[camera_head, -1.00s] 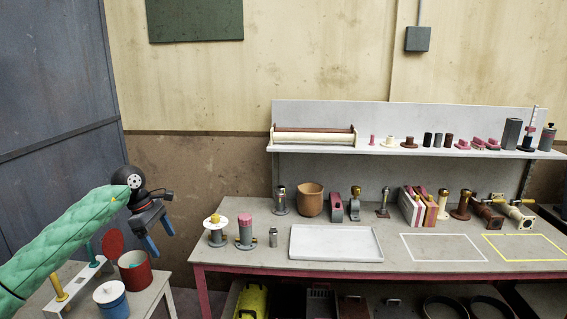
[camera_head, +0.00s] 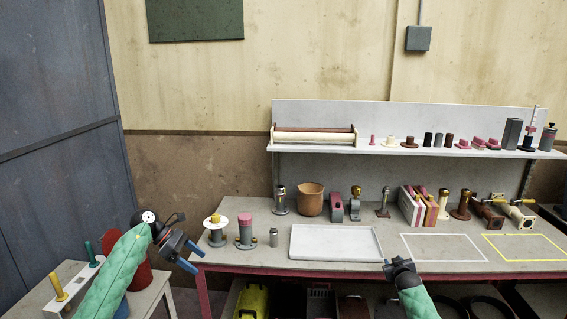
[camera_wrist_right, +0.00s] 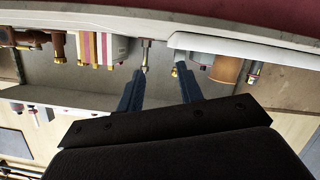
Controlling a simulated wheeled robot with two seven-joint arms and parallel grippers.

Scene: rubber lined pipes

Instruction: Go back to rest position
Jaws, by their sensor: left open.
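My left gripper (camera_head: 195,258) is open and empty, by the left end of the main workbench. Its blue fingers point right, and its green-sleeved arm comes in from the lower left, over the side table. My right gripper (camera_head: 398,263) shows at the front edge of the workbench, right of the white tray (camera_head: 336,258). In the right wrist view its two dark blue fingers (camera_wrist_right: 159,75) stand apart with nothing between them. A small metal fitting (camera_wrist_right: 146,56) appears beyond them, with no contact visible.
The workbench (camera_head: 262,269) carries flanged pipes, a brown pot (camera_head: 310,199), and yellow and white marked areas. A side table (camera_head: 150,290) stands left; my left arm partly hides its red container (camera_head: 141,272). A shelf (camera_head: 380,150) runs along the back.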

